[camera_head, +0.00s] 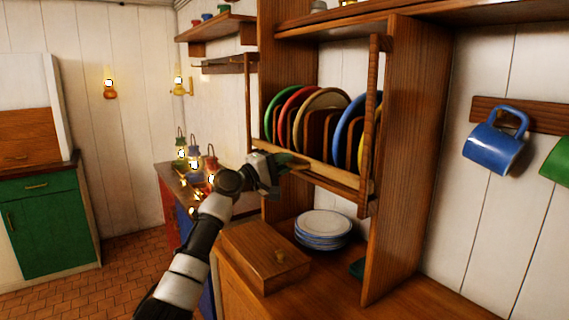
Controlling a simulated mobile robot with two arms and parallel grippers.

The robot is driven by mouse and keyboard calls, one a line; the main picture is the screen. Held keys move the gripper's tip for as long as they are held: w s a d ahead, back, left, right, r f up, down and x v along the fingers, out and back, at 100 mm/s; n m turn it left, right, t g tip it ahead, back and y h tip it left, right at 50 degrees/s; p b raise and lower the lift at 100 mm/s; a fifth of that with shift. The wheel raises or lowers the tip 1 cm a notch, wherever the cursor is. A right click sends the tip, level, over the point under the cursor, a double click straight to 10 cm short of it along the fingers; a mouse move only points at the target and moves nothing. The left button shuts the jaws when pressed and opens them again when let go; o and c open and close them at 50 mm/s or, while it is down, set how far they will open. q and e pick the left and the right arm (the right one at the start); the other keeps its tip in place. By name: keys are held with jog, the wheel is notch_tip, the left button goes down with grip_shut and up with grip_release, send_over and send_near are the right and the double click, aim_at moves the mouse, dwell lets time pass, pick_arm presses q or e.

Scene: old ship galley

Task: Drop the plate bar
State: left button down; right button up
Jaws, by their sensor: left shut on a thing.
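The wooden plate bar (335,180) runs across the front of the plate rack, low down, below the standing plates. My left gripper (286,163) reaches in from the lower left and is shut on the bar near its left part. The fingers hide that stretch of the bar. Behind the bar stand a green plate (272,112), a red plate (287,108), a cream plate (318,100) and a blue plate (347,125), upright between brown dividers. My right gripper is not in view.
Below the rack, a stack of white-and-blue plates (323,224) and a wooden box (262,255) stand on the counter. Lit lanterns (194,155) stand at the left, near my arm. A blue mug (495,145) hangs at the right. Floor is clear at the lower left.

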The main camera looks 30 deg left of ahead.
pick_arm(q)
jog(key=c, duration=1.3)
grip_release()
jog(key=shift+f, duration=0.45)
jog(key=shift+o, duration=0.8)
jog(key=shift+r, duration=0.15)
jog(key=b+v, duration=0.2)
jog(key=v, duration=0.8)
jog(key=shift+s+a+b, duration=0.2)
jog(key=shift+s+b, duration=0.1)
jog(key=shift+b, duration=0.1)
